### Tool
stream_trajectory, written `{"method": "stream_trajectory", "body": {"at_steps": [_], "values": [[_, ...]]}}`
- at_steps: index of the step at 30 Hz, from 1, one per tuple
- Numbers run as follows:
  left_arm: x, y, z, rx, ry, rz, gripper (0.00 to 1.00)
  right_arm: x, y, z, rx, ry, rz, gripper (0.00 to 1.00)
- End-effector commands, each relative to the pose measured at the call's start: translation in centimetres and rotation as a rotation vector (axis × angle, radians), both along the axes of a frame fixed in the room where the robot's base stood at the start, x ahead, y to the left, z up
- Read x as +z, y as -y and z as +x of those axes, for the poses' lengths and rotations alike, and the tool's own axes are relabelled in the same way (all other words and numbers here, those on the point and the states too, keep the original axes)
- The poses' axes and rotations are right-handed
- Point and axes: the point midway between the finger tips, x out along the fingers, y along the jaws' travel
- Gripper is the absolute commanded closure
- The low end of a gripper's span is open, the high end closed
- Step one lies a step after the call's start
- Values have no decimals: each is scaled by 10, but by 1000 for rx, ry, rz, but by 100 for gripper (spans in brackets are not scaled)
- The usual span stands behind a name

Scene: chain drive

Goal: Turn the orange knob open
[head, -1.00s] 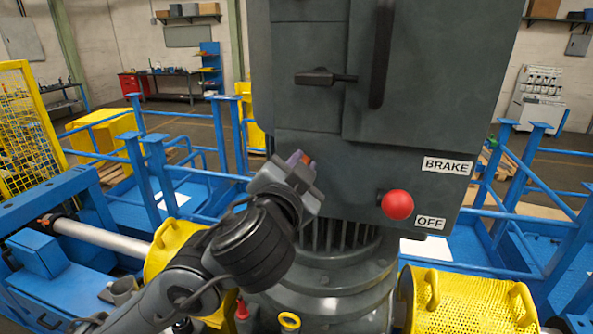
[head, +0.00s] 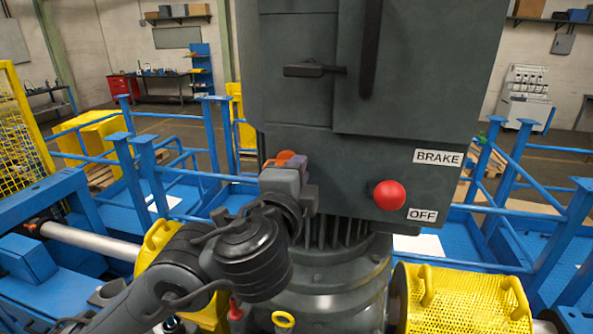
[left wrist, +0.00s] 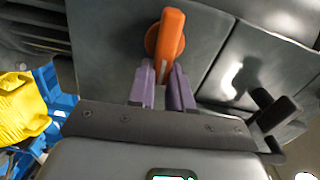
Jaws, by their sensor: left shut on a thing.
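The orange knob (left wrist: 169,40) is on the front of the dark grey cabinet (head: 420,70). In the left wrist view its long handle stands nearly upright in the picture. My left gripper (left wrist: 165,75) has its purple fingers on either side of the lower part of the knob's handle, shut on it. In the head view the gripper (head: 295,165) covers most of the knob, and only a bit of orange (head: 284,156) shows above it. My right gripper is in neither view.
A red brake button (head: 389,195) sticks out on the cabinet's lower right, between the BRAKE and OFF labels. A black door handle (head: 314,70) sits above the knob. Yellow perforated guards (head: 460,297) and blue railings surround the machine.

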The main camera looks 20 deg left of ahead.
Motion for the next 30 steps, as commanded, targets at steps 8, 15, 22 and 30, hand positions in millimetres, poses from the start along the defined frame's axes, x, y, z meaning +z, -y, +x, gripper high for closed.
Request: {"method": "stream_trajectory", "body": {"at_steps": [8, 15, 22, 30], "values": [[-6, -1, 2, 4, -14, 81, 100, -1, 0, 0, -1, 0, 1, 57], [-6, -1, 2, 4, -15, 95, 100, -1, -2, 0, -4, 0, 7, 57], [-6, -1, 2, 4, -15, 96, 100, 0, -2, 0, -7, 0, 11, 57], [-5, -1, 1, 3, -12, 93, 55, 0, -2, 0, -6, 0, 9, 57]]}}
